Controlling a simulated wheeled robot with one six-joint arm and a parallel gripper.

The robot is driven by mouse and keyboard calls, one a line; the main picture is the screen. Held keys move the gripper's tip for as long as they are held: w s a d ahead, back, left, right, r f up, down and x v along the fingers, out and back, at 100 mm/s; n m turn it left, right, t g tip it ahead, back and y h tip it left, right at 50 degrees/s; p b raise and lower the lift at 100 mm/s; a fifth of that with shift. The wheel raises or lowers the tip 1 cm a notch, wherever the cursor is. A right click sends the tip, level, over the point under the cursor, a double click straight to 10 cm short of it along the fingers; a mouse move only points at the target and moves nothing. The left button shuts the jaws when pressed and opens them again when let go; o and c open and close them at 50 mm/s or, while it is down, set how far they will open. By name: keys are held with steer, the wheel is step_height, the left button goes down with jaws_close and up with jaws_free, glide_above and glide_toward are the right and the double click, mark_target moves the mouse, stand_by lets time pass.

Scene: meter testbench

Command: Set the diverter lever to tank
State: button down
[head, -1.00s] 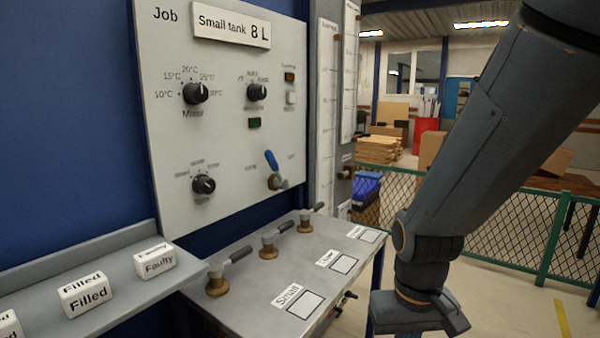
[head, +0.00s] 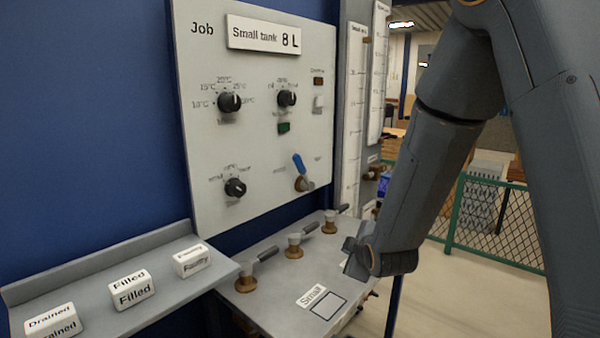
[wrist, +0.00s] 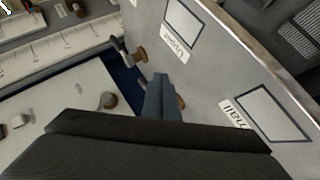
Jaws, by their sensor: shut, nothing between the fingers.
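The diverter lever (head: 298,163) has a blue handle on a brass pivot, low on the right of the pale test panel (head: 255,190). Its handle points up and tilts a little left. The small labels beside it are too blurred to read. My gripper (head: 350,262) is above the bench, to the right of and below the lever, and apart from it. In the wrist view my fingers (wrist: 161,97) are closed together with nothing between them, over the edge between bench and panel. I cannot clearly make out the lever's blue handle there.
Several brass valves with dark handles, one here (head: 294,245), stand on the grey bench (head: 270,305) below the panel. Black knobs, one here (head: 230,102), are on the panel. A shelf (head: 60,285) with labelled blocks is at the left. A green fence (head: 500,259) stands behind my arm.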

steer(key=w+a+r+n+t+y+p, duration=0.1)
steer(key=w+a+r+n+t+y, duration=0.3)
steer(key=a+r+n+t, duration=0.4)
steer(key=a+r+n+y, duration=0.1)
steer(key=a+n, duration=0.2)
steer(key=n, duration=0.2)
steer(key=shift+a+r+y+p, duration=0.2)
steer(key=shift+r+y+p, duration=0.05)
steer(key=shift+y+p, duration=0.15)
steer(key=shift+w, duration=0.1)
steer(key=p, duration=0.4)
glide_toward(302, 173)
steer(key=w+a+r, duration=0.3)
steer(key=w+a, duration=0.1)
steer(key=shift+w+p, duration=0.3)
steer(key=shift+p, duration=0.15)
